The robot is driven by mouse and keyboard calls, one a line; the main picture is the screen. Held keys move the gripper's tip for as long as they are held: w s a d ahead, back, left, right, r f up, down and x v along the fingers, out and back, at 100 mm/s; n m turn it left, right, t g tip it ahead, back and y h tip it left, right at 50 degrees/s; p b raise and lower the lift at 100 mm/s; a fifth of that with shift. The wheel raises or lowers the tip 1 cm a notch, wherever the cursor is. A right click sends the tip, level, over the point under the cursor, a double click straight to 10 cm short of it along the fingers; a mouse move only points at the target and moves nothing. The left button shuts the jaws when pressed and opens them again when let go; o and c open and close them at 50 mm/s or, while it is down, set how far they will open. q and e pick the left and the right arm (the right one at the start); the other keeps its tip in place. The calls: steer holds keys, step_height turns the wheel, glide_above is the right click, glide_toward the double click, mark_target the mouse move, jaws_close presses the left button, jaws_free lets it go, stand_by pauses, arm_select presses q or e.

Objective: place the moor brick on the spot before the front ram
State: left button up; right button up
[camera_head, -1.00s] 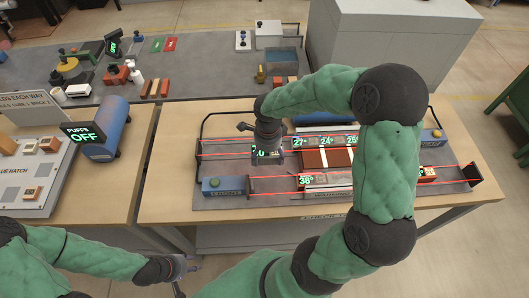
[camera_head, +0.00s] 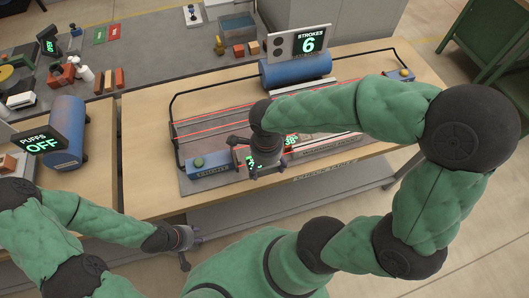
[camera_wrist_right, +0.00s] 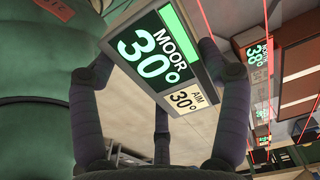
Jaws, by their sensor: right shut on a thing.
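My right gripper (camera_head: 260,168) is shut on the moor brick, whose display (camera_wrist_right: 160,55) reads MOOR 30° and AIM 30° in the right wrist view. The fingers (camera_wrist_right: 160,125) frame the display; the brick's body is mostly hidden. In the head view the brick's green readout (camera_head: 252,163) shows at the gripper, just right of the front ram. That blue block (camera_head: 209,166) with a green button stands at the rig's front left corner. Whether the brick touches the rig cannot be told. My left gripper (camera_head: 190,250) is open and empty, low in front of the table.
Another brick's 38° display (camera_head: 291,140) is close right of my right gripper. Red lines run along the rig deck (camera_head: 195,130). A blue cylinder (camera_head: 295,70) with a STROKES 6 sign stands behind.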

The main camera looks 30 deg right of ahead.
steer(key=w+d+f, duration=0.1)
steer(key=w+f, duration=0.1)
steer(key=w, duration=0.1)
steer(key=w+d+f+b, duration=0.1)
steer(key=w+d+f, duration=0.1)
steer(key=w+f, duration=0.1)
steer(key=w+d+f, duration=0.1)
steer(key=w+f, duration=0.2)
steer(key=w, duration=0.1)
steer(key=shift+w+d+f+b, duration=0.15)
steer(key=shift+d+b, duration=0.1)
steer(key=shift+b, duration=0.15)
steer(key=shift+w+d+f, duration=0.1)
steer(key=shift+f, duration=0.15)
steer(key=shift+f+b, duration=0.35)
steer(key=shift+f, duration=1.1)
steer(key=shift+f, duration=0.2)
steer(key=o, duration=1.6)
steer(key=shift+r, duration=0.1)
